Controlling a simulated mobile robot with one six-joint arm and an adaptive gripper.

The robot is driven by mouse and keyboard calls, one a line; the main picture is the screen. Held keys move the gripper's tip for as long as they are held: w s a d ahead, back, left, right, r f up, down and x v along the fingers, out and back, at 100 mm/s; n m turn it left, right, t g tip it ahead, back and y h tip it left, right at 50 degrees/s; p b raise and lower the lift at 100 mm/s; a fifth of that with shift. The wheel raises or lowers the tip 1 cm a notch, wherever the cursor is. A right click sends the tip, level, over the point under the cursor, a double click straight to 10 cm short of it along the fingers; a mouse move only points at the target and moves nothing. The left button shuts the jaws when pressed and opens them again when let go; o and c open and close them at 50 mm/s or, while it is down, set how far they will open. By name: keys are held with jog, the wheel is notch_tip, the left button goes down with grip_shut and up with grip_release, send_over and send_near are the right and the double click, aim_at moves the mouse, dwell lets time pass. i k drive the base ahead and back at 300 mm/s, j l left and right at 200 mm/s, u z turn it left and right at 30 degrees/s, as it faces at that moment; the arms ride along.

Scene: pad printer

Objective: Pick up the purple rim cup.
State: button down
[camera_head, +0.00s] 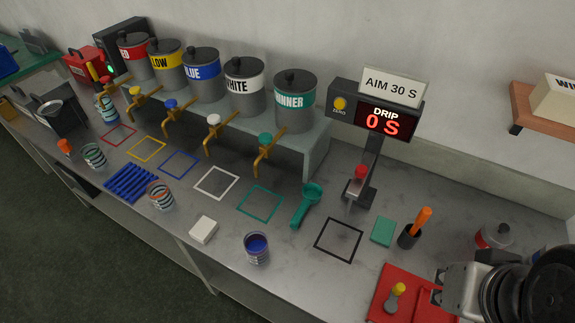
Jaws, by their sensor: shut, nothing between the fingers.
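A small striped cup (256,249) with a purple-looking rim and dark blue contents stands upright near the front edge of the table, right of a white block. A cup with orange-red and pale bands (161,197) and a cup with dark green bands (94,156) stand further left. Another striped cup (106,108) stands at the far left under the taps. My arm shows at the lower right corner, well right of the purple rim cup. I cannot make out my gripper's fingers in this view, and nothing touches the cup.
Several labelled paint pots with taps stand on a raised shelf (316,150) at the back. A blue rack (131,182), white block (203,230), green scoop (306,204) and drip display stand (383,120) surround the cup's area. A red tray (412,279) lies at the right.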

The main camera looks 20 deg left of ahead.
aim_at(255, 243)
jog(key=u, duration=1.6)
jog(key=i, duration=0.1)
jog(key=j+z, duration=0.05)
